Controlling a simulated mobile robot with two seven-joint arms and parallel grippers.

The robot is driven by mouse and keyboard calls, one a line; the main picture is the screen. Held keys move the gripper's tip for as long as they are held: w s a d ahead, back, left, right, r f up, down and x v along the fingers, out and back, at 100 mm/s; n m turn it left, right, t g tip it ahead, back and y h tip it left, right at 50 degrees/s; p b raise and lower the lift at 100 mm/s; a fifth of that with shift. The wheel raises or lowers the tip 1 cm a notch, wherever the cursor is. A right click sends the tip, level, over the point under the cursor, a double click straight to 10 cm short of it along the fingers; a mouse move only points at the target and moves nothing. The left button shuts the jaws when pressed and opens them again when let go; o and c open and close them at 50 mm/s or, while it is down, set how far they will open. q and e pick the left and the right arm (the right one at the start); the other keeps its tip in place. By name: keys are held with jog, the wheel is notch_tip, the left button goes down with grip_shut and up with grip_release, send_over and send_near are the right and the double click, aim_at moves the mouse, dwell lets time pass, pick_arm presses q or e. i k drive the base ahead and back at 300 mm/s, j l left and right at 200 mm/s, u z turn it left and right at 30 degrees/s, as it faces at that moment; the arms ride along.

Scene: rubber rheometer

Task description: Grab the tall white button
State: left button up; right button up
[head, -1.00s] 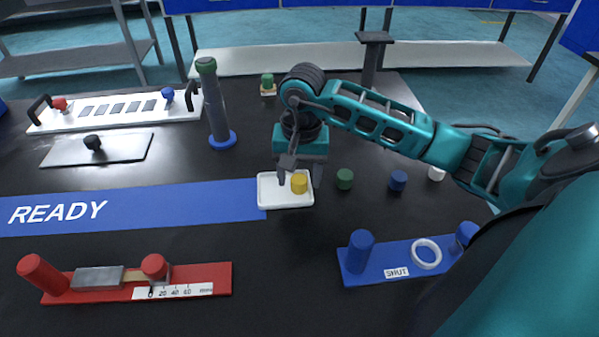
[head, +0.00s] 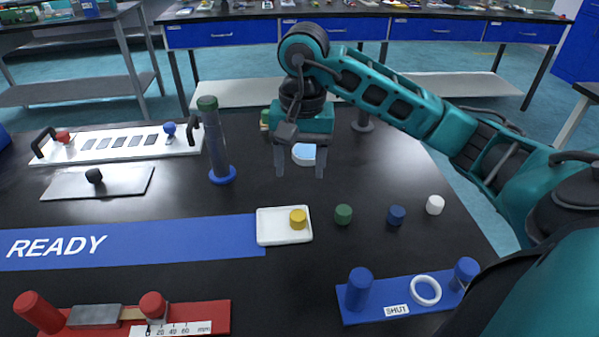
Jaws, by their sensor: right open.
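The white button (head: 435,205) is a small upright cylinder at the right of the black table, to the right of the blue button (head: 396,215) and the green button (head: 343,214). My right gripper (head: 300,172) is open and empty, pointing down above the table, left of the white button and well apart from it. A yellow button (head: 298,219) stands in the white tray (head: 270,240), below the gripper in the picture. My left gripper is not in view.
A grey post on a blue base (head: 222,175) stands left of my gripper. A round pale object (head: 304,154) shows behind the fingers. A blue fixture marked SHUT (head: 375,312) with a white ring lies at the front right. The red fixture (head: 215,318) is front left.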

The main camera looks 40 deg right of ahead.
aim_at(436, 204)
jog(key=k+j, duration=0.8)
